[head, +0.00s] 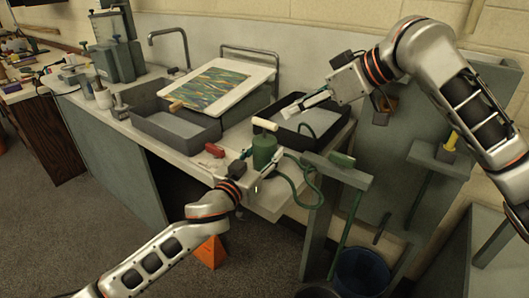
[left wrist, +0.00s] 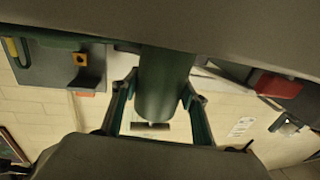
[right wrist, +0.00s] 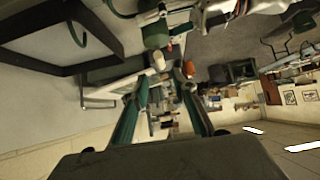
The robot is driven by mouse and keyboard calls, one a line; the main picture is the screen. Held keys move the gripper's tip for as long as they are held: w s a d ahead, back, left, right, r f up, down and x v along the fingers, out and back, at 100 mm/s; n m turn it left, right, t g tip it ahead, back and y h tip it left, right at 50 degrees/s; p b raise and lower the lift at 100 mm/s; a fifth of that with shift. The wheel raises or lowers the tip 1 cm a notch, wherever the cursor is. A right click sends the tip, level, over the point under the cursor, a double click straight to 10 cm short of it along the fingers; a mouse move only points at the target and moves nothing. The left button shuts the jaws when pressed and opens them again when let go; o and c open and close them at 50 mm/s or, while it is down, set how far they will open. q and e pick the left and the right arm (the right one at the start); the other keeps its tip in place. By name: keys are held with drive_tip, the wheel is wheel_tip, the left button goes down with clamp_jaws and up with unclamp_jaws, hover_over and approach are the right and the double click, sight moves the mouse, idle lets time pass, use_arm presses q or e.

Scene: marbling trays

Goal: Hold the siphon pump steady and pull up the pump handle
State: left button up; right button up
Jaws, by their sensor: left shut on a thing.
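The siphon pump (head: 264,150), a green cylinder, stands upright at the bench's front edge. Its pale pump handle (head: 265,124) sits just above the body. My left gripper (head: 261,163) is shut on the pump body; the left wrist view shows the green cylinder (left wrist: 163,85) between its fingers. My right gripper (head: 288,112) is open and empty, above and to the right of the handle, over the right tray. In the right wrist view, the handle (right wrist: 158,60) and pump (right wrist: 155,35) lie beyond the right fingertips, apart from them.
A green hose (head: 312,190) loops right of the pump. A dark tray (head: 335,130) lies behind it, a grey tray (head: 160,128) to the left, with a marbled sheet on a white board (head: 262,75). A red-handled tool (head: 214,150) lies left of the pump.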

sight(266, 127)
drive_tip(key=shift+o, duration=0.6)
drive_tip(key=shift+f, duration=0.15)
wheel_tip(266, 127, down, 4)
drive_tip(key=s+m+t, duration=0.2)
drive_tip(key=s+t, duration=0.1)
drive_tip(key=t, duration=0.1)
drive_tip(key=shift+y, duration=0.4)
drive_tip(key=x, duration=1.2)
drive_tip(key=shift+w, duration=0.15)
clamp_jaws()
